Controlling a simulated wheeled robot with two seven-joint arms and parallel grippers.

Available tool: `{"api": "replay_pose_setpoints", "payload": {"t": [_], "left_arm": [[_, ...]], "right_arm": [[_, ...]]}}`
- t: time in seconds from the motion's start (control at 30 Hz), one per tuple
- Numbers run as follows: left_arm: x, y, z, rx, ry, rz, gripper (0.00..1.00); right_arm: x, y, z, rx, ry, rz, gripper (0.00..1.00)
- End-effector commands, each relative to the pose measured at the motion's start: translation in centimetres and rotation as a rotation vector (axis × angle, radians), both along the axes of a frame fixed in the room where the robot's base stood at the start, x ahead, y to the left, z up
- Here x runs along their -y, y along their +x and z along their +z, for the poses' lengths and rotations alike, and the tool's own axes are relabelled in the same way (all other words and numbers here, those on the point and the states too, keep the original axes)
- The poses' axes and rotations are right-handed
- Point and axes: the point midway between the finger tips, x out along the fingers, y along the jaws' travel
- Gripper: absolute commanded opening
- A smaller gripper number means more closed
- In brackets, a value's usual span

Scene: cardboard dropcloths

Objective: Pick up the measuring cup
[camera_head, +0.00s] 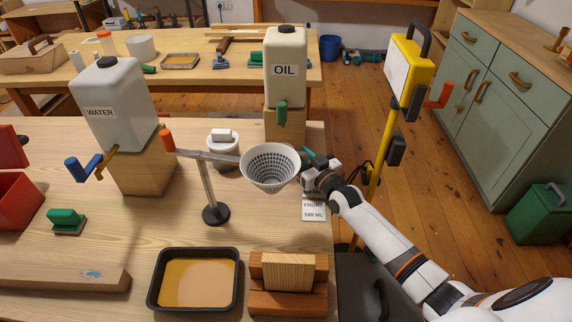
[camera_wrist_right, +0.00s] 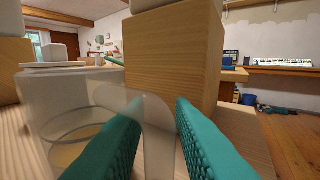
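The clear measuring cup shows in the right wrist view (camera_wrist_right: 75,140), low at the left, with its flat see-through handle (camera_wrist_right: 158,130) between my teal fingers. In the head view the cup cannot be made out; the grey funnel basket and my gripper cover that area. My right gripper (camera_head: 311,160) is beside the basket, at the table's right side. Its fingers also show in the right wrist view (camera_wrist_right: 160,140), spread apart on both sides of the handle; I see no clear contact. My left gripper is not in view.
The grey funnel basket (camera_head: 270,168) hangs on a stand left of my gripper. The OIL tank (camera_head: 285,52) stands on a wooden block (camera_head: 285,128) behind. A FRONT 100 ML card (camera_head: 313,211) lies in front. A white tub (camera_head: 223,160) and yellow post (camera_head: 377,175) are nearby.

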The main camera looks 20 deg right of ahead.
Motion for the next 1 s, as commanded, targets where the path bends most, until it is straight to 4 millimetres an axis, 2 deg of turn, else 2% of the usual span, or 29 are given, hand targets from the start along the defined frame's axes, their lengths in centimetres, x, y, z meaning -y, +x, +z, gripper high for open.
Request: {"api": "replay_pose_setpoints", "payload": {"t": [0.07, 0.17, 0.2, 0.67, 1.0], "left_arm": [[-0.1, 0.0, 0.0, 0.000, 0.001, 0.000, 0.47], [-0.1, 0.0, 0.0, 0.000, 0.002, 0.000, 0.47], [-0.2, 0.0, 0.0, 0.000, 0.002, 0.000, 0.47], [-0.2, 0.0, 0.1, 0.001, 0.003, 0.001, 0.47], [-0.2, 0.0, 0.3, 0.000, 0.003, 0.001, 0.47]], "right_arm": [[0.0, 0.0, 0.0, 0.000, 0.000, 0.000, 0.19], [0.0, 0.0, 0.0, 0.000, 0.000, 0.000, 0.02], [0.0, 0.0, 0.0, 0.000, 0.000, 0.000, 0.00], [0.0, 0.0, 0.2, 0.001, 0.000, 0.000, 0.00], [0.0, 0.0, 2.1, 0.002, 0.000, 0.000, 0.00]]}}
